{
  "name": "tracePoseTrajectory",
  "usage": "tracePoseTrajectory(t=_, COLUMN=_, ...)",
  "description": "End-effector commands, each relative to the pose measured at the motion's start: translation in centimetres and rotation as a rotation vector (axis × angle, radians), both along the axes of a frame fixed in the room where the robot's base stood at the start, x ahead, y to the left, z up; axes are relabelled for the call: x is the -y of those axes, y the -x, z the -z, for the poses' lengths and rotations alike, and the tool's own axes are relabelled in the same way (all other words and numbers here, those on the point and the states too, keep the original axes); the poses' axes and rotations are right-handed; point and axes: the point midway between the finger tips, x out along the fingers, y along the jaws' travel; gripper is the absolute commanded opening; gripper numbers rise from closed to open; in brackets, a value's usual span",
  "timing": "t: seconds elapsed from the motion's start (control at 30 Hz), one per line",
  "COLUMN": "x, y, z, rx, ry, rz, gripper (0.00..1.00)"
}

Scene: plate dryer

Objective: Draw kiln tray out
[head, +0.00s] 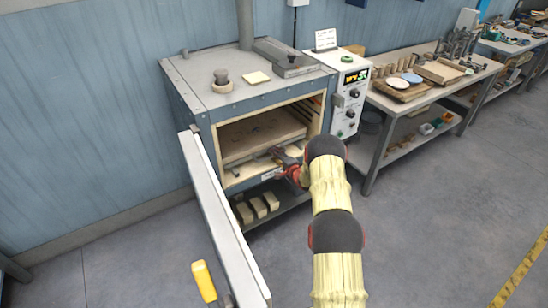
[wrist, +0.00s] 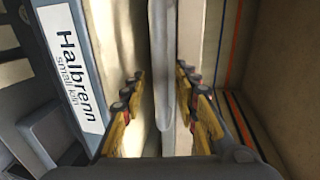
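The kiln (head: 180,85) stands against the wall with its chamber open. The kiln tray (head: 250,140), a flat beige-brown slab, lies inside the chamber. My gripper (head: 280,160) reaches in at the lower right of the opening, in front of the tray. In the wrist view my gripper (wrist: 161,85) is open, with its fingers on either side of a thin grey bar (wrist: 163,60). Gaps show between the fingers and the bar. I cannot tell whether this bar is the tray's front edge or its handle. My arm hides part of the opening's right side.
The kiln door (head: 215,210) stands swung open at the left, with a yellow handle (head: 204,281). Several pale blocks (head: 258,206) sit on the shelf below. A workbench (head: 445,85) with plates stands at the right. The floor in front is clear.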

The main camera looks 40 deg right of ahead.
Motion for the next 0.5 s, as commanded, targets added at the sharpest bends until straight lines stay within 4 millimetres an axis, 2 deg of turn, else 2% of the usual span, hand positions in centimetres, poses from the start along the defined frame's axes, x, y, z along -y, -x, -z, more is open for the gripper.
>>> tracePoseTrajectory(t=0.3, x=0.01, y=-0.31, z=-0.01, rx=0.000, ry=0.000, rz=0.000, gripper=0.30)
tracePoseTrajectory(t=0.5, x=0.01, y=-0.30, z=0.00, rx=0.000, ry=0.000, rz=0.000, gripper=0.19)
